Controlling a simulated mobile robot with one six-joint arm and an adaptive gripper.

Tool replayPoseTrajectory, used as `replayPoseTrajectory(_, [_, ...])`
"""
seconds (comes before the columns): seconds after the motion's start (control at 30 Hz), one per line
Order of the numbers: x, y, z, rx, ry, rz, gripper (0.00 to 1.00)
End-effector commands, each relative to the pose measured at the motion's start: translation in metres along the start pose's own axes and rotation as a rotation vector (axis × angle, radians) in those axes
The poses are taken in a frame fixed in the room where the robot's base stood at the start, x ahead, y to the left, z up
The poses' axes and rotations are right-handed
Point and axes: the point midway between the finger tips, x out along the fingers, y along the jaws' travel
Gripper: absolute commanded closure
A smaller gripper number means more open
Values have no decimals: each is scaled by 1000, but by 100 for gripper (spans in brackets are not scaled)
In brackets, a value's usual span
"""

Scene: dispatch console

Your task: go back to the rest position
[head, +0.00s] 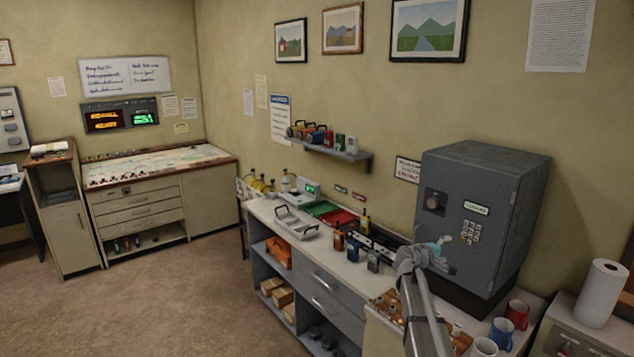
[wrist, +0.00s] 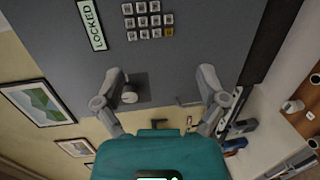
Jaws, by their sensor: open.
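My gripper (head: 441,246) is raised in front of the grey safe (head: 490,180) in the head view, above the right part of the counter. In the wrist view its two fingers (wrist: 164,85) are spread apart, with nothing seen between them. The safe front fills the upper wrist view, with a keypad (wrist: 150,20) and a sign reading LOCKED (wrist: 91,25). The safe's round dial (wrist: 129,97) shows beside the left finger; I cannot tell whether they touch.
Small radios (head: 338,238) and a grey tray (head: 297,223) stand on the counter. Mugs (head: 517,313) and a paper towel roll (head: 602,293) are at the lower right. A wall shelf (head: 330,150) holds several items. The floor (head: 170,300) at left is clear.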

Motion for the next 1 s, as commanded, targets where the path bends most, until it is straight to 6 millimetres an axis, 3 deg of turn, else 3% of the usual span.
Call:
replayPoseTrajectory(0.17, [-31, -51, 31, 113, -52, -147, 9])
replayPoseTrajectory(0.47, [-105, -150, 80, 307, -164, -490, 9])
replayPoseTrajectory(0.8, [-214, -252, 125, 441, -287, -914, 9])
replayPoseTrajectory(1.0, [-284, -296, 147, 474, -348, -1164, 9])
